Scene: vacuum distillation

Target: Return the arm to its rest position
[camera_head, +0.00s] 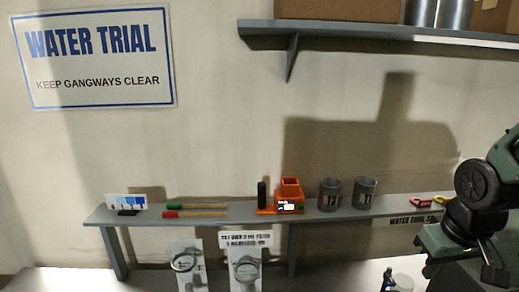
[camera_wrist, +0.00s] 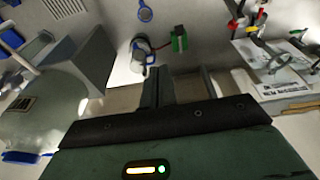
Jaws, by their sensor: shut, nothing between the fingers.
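My gripper (camera_wrist: 157,80) shows in the wrist view as dark fingers together at the middle of its black and green body. The fingers are shut with nothing held. My arm is dark green and black at the right edge of the head view, in front of the shelf's right end. The gripper's fingertips cannot be made out in the head view.
A grey wall shelf (camera_head: 240,213) bears an orange device (camera_head: 290,196), metal cups (camera_head: 330,194), red and green-ended rods (camera_head: 195,210) and a colour card (camera_head: 127,203). A higher shelf (camera_head: 400,34) holds boxes. In the wrist view, a green block (camera_wrist: 179,40) stands beside glassware (camera_wrist: 141,50).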

